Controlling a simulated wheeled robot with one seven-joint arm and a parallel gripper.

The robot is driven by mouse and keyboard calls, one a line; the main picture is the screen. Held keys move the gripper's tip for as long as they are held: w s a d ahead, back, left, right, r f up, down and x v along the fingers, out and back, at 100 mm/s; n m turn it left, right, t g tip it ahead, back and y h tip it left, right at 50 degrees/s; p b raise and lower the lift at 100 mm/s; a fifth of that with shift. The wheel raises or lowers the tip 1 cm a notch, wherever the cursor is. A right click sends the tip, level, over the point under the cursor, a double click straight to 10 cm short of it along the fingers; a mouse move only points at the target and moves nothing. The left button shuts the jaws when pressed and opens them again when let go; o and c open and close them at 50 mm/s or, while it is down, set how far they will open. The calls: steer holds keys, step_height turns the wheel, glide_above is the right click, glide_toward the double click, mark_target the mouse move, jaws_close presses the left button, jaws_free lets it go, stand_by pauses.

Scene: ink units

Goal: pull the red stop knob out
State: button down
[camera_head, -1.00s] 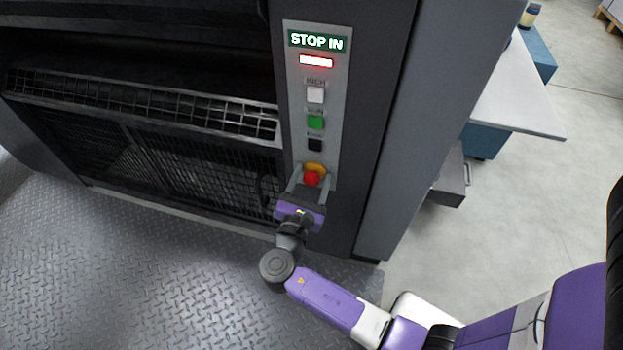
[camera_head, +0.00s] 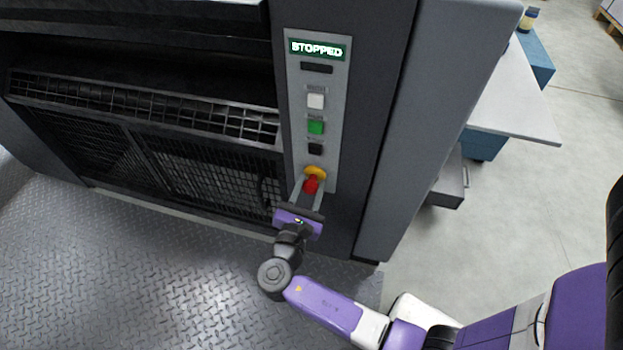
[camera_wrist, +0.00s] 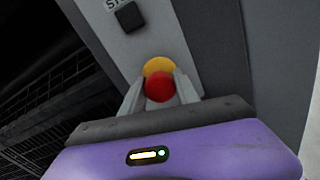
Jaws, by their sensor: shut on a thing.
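The red stop knob (camera_head: 311,185) stands out from its yellow base (camera_head: 315,173) at the bottom of the grey control panel. My gripper (camera_head: 310,187) is shut on the knob, one finger on each side of it. In the wrist view the red knob (camera_wrist: 160,87) sits between the two fingers (camera_wrist: 160,92), in front of the yellow base (camera_wrist: 158,66). The display (camera_head: 317,49) at the top of the panel reads "STOPPED". The indicator bar (camera_head: 317,68) below it is dark.
Above the knob are a white button (camera_head: 316,101), a green button (camera_head: 316,127) and a black button (camera_head: 315,149). A mesh guard (camera_head: 205,180) lies left of the panel. A table (camera_head: 515,100) stands to the right. The tread-plate floor (camera_head: 130,260) in front is clear.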

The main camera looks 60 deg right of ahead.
steer(key=shift+a+f, duration=0.1)
steer(key=shift+a, duration=0.1)
steer(key=c, duration=0.9)
jaws_free()
steer(key=p+v, duration=0.1)
steer(key=v, duration=0.7)
